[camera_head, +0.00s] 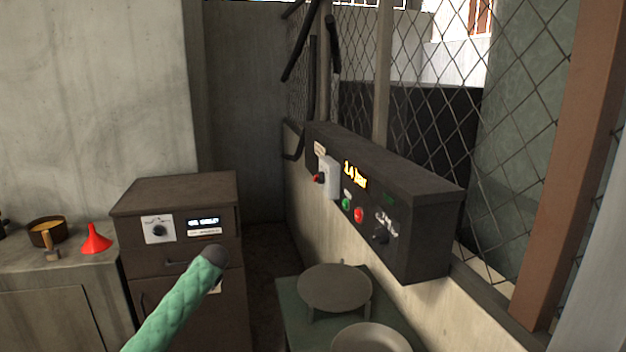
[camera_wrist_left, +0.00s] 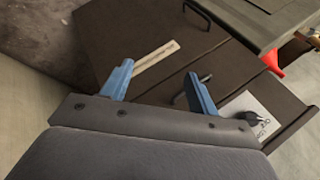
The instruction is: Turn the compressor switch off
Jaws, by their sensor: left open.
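A dark control box (camera_head: 425,205) is mounted on the low wall at the right, with a lit orange display (camera_head: 355,174) reading in bar. It carries a green button (camera_head: 346,204), a red button (camera_head: 358,215) and a black knob (camera_head: 380,236). A small grey switch box with a red knob (camera_head: 318,178) sits at its left end. I cannot read which control is the compressor switch. My left gripper (camera_wrist_left: 160,72) is open and empty, its blue fingers over the brown cabinet. My right gripper is out of view.
The brown cabinet (camera_head: 182,194) has a dial (camera_head: 158,230) and a display; the dial also shows in the wrist view (camera_wrist_left: 251,120). A round stool-like disc (camera_head: 334,288) lies below the control box.

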